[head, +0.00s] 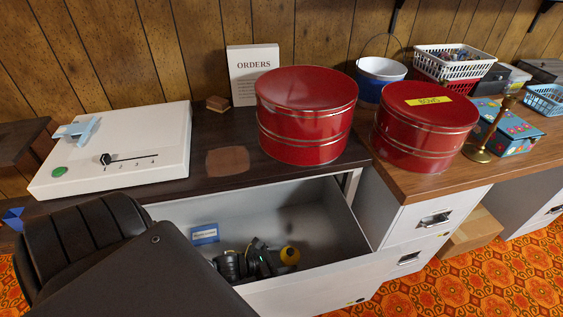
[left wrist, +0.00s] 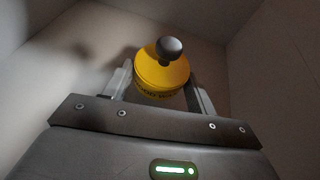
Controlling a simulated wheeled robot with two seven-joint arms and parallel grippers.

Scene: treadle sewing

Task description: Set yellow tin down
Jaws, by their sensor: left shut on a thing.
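The yellow tin (head: 290,256) is inside the open drawer (head: 330,272) in the head view. In the left wrist view the yellow tin (left wrist: 161,76) has a round dark knob on top and dark lettering on its side. My left gripper (head: 273,259) reaches down into the drawer and is shut on the tin, with a finger on each side of it. The left gripper's fingers also show in the left wrist view (left wrist: 162,88). I cannot tell whether the tin touches the drawer floor. My right gripper is not in view.
Two red round tins (head: 305,115) (head: 425,127) stand on the worktop above. A white box with a slider (head: 120,150) lies at left. The drawer's right part looks bare.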

